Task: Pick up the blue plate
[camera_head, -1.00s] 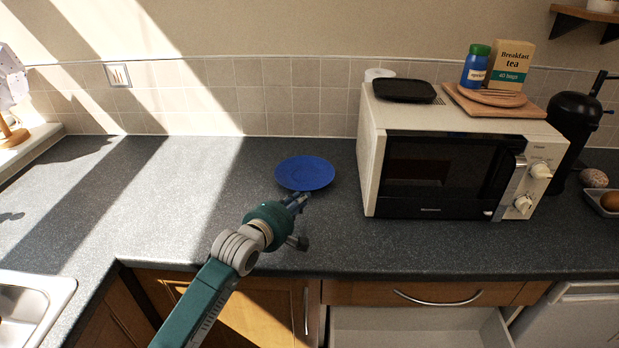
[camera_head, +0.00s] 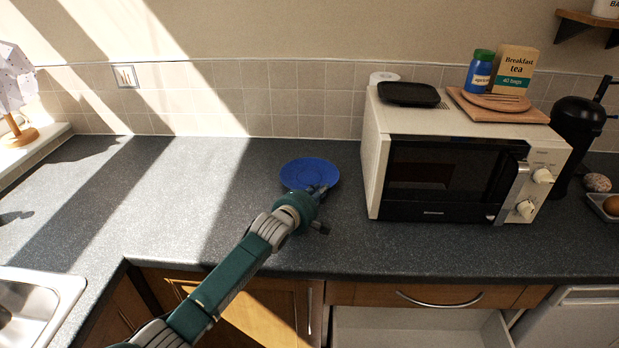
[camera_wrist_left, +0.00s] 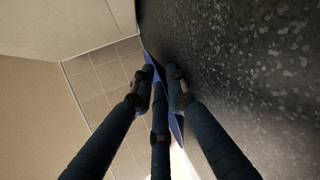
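The blue plate (camera_head: 300,172) is a round, shallow dish on the dark grey worktop, left of the microwave. It looks flat in the head view. My left gripper (camera_head: 319,191) is at its front right edge, and the fingers cover part of the rim. In the left wrist view the plate (camera_wrist_left: 177,128) shows edge-on as a thin blue band. The fingers of my left gripper (camera_wrist_left: 160,78) converge closely around this rim, which passes between the tips; they look shut on it. Most of the plate is hidden there behind the fingers. My right gripper is not in view.
A white microwave (camera_head: 455,180) stands close on the right, with a black tray (camera_head: 408,93) and boards on top. The tiled wall (camera_head: 290,100) is behind. The worktop (camera_head: 180,210) left of the plate is clear up to the sink (camera_head: 68,285). An open drawer (camera_head: 415,330) is below.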

